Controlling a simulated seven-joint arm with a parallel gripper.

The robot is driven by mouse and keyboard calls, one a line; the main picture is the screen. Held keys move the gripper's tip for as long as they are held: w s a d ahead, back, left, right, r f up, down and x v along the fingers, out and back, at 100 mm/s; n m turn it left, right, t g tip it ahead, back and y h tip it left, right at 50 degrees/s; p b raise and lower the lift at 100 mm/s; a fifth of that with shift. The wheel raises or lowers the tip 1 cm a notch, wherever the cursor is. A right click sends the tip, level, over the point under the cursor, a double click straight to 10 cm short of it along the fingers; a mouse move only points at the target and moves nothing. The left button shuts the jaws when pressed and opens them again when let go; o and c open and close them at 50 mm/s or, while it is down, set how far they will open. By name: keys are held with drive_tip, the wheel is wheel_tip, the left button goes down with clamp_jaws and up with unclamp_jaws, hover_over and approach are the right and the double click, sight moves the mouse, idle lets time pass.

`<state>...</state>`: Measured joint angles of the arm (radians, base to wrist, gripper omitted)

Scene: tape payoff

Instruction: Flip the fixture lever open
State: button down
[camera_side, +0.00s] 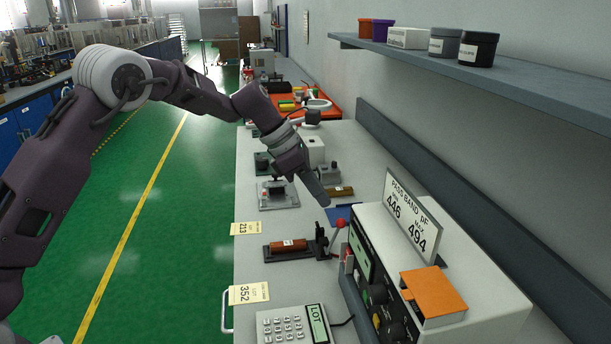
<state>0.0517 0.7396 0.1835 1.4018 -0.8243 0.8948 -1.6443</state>
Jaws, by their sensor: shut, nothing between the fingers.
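The fixture is a dark base (277,253) on the bench with a black upright clamp (320,240) at its right end. A brown-orange cylindrical part (288,245) lies on the base. The lever, with a red ball knob (341,223), slants up and to the right from beside the clamp. My gripper (323,202) is shut and empty. It points down and right, and its tip appears a little above and left of the red knob, with a visible gap. The exact depth between them is hard to tell.
A test meter (384,290) with a "PASS BAND" sign (410,215) stands close right of the lever. Another fixture (277,193) sits behind. A shelf (480,75) overhangs at right.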

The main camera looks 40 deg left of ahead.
wheel_tip(320, 180, up, 10)
drive_tip(key=a, duration=0.1)
drive_tip(key=shift+w+f, duration=0.25)
drive_tip(key=shift+w, duration=0.05)
